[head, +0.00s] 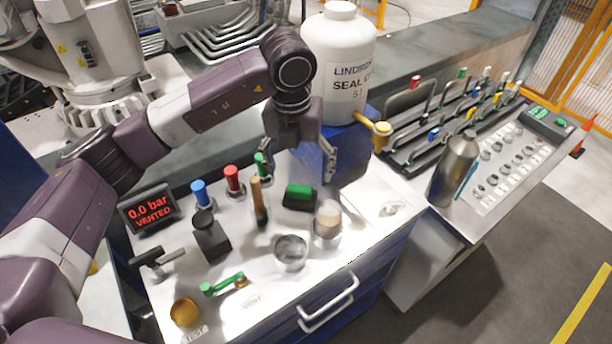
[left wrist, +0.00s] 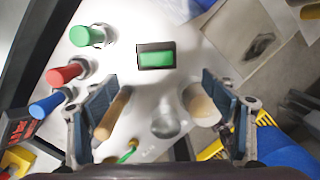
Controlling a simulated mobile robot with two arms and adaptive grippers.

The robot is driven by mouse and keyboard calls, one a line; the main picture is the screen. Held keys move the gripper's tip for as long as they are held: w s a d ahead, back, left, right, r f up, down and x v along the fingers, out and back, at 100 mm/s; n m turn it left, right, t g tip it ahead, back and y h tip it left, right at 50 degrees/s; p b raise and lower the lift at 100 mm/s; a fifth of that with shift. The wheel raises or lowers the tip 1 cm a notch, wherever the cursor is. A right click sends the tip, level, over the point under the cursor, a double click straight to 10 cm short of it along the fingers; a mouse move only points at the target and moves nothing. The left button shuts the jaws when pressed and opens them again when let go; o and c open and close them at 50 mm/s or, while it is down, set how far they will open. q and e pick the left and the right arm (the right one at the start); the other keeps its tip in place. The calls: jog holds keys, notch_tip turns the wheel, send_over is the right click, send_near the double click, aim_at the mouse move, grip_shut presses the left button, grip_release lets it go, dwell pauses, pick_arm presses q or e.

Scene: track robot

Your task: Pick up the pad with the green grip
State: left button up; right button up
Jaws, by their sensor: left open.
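The pad with the green grip (head: 299,196) lies on the white worktop, a small black block with a green top. It also shows in the left wrist view (left wrist: 156,58), beyond the fingertips and near the middle. My left gripper (head: 298,163) is open and empty above the pad, pointing down. In the left wrist view its two fingers (left wrist: 160,82) stand wide apart, with the pad between their lines but farther off. Nothing hides the pad in either view. My right gripper is not in view.
A wooden-handled tool (head: 258,202) stands left of the pad. A tan-topped jar (head: 327,222) and a metal cup (head: 290,252) are in front. Blue (head: 201,193), red (head: 233,179) and green knobs stand behind left. A large white bottle (head: 338,60) stands behind on a blue block.

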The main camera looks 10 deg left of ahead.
aim_at(300, 189)
pick_arm(q)
jog(key=shift+w+a+f+b, duration=0.15)
jog(key=shift+w+f+b, duration=0.1)
jog(key=shift+w+f, duration=0.25)
jog(key=shift+w+a+f+b, duration=0.15)
jog(key=shift+w+f+b, duration=0.1)
jog(key=shift+w+f, duration=0.2)
jog(key=shift+w, duration=0.1)
jog(key=shift+s, duration=0.2)
jog(key=shift+s+f, duration=0.15)
jog(key=shift+f, duration=0.05)
notch_tip(300, 189, down, 6)
jog(key=p, duration=0.2)
jog(key=shift+d+f+p, duration=0.1)
jog(key=shift+f+p, duration=0.1)
jog(key=shift+p, duration=0.2)
jog(key=shift+w+f, duration=0.25)
jog(key=shift+f, duration=0.15)
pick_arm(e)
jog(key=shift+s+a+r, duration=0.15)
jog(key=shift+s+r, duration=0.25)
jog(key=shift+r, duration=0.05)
pick_arm(q)
jog(key=shift+c, duration=0.4)
jog(key=c, duration=1.3)
jog(key=shift+o, duration=0.2)
